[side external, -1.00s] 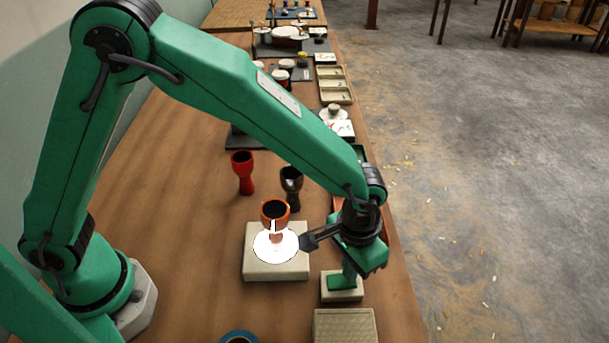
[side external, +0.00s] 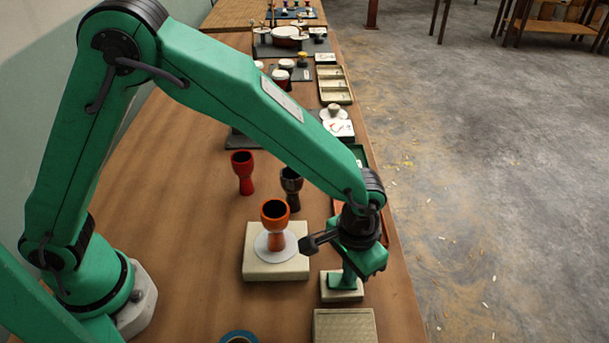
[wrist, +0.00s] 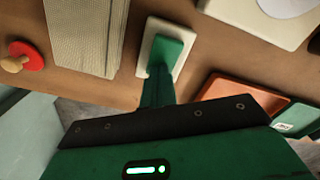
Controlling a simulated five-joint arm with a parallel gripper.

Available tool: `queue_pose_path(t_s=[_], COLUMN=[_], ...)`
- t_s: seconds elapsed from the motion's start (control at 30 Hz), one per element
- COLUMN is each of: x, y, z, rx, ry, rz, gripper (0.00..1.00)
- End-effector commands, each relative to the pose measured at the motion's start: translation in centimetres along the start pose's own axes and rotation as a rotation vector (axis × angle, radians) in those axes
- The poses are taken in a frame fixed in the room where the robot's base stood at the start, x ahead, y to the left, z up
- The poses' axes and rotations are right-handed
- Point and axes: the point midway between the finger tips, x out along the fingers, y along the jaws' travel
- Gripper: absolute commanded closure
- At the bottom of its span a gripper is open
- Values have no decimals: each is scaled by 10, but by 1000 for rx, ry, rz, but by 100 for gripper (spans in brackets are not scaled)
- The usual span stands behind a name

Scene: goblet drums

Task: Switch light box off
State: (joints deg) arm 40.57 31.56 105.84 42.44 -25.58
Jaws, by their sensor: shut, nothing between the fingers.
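The light box (side external: 262,262) is a cream block with a round pale disc on top, and the disc is unlit. An orange goblet drum (side external: 275,222) stands upright on the disc. To the right of the box is a small cream switch block (side external: 330,294), also in the wrist view (wrist: 181,66). My gripper (side external: 343,282) is shut and empty, its green fingers pointing down onto the switch block. In the wrist view the fingertips (wrist: 168,52) cover the middle of the block. The part beneath them is hidden, and I cannot tell how hard they touch.
A red goblet drum (side external: 242,172) and a dark one (side external: 291,187) stand behind the light box. A cream ribbed block (side external: 345,326) lies in front of the switch block. An orange tray (wrist: 230,92) sits beside it. Bare table lies left of the light box.

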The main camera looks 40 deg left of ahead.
Motion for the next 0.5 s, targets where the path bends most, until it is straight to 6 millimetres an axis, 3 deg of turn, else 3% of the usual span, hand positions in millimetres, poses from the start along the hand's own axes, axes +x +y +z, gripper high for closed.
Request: queue_pose_path(t_s=[0.5], x=[-19], y=[0], z=[0], rx=[0], ry=[-1], rz=[-1], gripper=[100])
